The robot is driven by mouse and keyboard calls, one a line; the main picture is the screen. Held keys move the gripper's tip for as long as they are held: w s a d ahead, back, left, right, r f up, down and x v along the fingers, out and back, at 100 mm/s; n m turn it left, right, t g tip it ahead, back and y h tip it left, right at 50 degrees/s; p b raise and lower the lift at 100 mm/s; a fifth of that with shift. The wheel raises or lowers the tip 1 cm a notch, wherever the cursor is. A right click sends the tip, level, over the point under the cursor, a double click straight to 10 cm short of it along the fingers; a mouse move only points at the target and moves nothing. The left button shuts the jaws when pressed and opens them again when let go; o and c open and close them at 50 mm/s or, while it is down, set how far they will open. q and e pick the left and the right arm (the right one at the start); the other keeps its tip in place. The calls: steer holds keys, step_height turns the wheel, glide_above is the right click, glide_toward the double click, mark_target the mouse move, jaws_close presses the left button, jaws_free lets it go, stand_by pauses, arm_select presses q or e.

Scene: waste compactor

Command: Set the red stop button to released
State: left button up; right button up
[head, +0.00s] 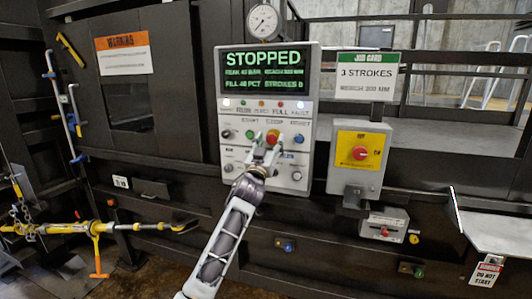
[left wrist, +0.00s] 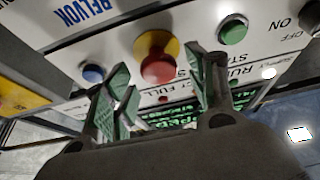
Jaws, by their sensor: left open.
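The red stop button (head: 273,135) stands out from the grey control panel (head: 311,55), partly hidden by my gripper in the head view. In the left wrist view the red button (left wrist: 157,66) has a yellow ring behind it. My left gripper (head: 264,153) is in front of the panel, just below the button. In the left wrist view its open fingers (left wrist: 165,80) with green pads stand on either side of the button. I cannot tell whether they touch it. The screen (head: 264,72) reads STOPPED. My right gripper is not in view.
A green button (left wrist: 233,31) and a blue button (left wrist: 92,73) flank the red one. A yellow box (head: 357,158) with a red knob is right of the panel. A gauge (head: 262,21) sits above. Yellow-handled tools (head: 97,228) are at the left.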

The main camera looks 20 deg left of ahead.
arm_select(q)
steer(key=v, duration=1.2)
stand_by(0.6)
steer(key=shift+s+r+m, duration=0.1)
steer(key=shift+m, duration=0.3)
